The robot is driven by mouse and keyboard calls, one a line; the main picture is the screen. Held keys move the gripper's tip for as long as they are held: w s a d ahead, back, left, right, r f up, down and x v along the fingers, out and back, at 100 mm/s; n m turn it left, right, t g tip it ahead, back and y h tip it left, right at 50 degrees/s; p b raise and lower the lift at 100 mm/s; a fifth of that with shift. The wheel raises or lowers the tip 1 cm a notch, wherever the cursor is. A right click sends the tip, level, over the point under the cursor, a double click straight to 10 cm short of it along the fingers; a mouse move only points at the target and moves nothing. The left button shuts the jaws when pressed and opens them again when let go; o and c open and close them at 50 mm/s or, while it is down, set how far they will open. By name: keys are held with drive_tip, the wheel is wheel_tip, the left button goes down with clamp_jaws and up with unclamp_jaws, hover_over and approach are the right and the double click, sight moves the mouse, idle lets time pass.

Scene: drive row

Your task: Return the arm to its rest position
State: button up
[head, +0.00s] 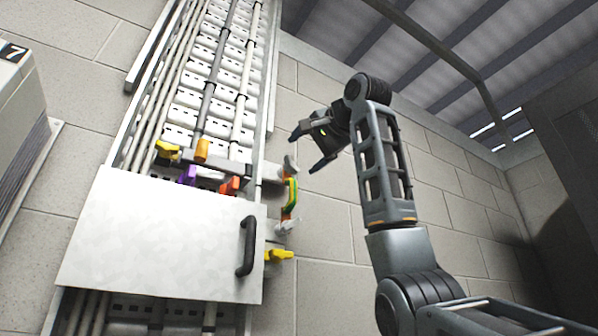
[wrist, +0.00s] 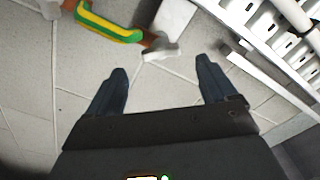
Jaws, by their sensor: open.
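My gripper (head: 306,147) is raised in the head view, to the right of the cable ladder, with its fingers apart and pointing left. My arm (head: 385,165) rises from the lower right and bends at the top. In the wrist view my gripper (wrist: 162,85) is open, with nothing between its fingers. A green and yellow cable piece (wrist: 110,25) with orange ends is beyond the fingers at the upper left. It also shows in the head view (head: 291,195), below and left of my gripper and apart from it.
A cable ladder (head: 208,85) runs up the block wall (head: 325,215). A pale panel (head: 160,235) with a black handle (head: 246,246) covers its lower part. Yellow (head: 278,255), purple and orange pieces sit around it. A box marked 7 (head: 18,110) is at left. A dark cabinet (head: 565,130) stands at right.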

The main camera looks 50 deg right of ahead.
drive_tip(key=shift+v, duration=1.15)
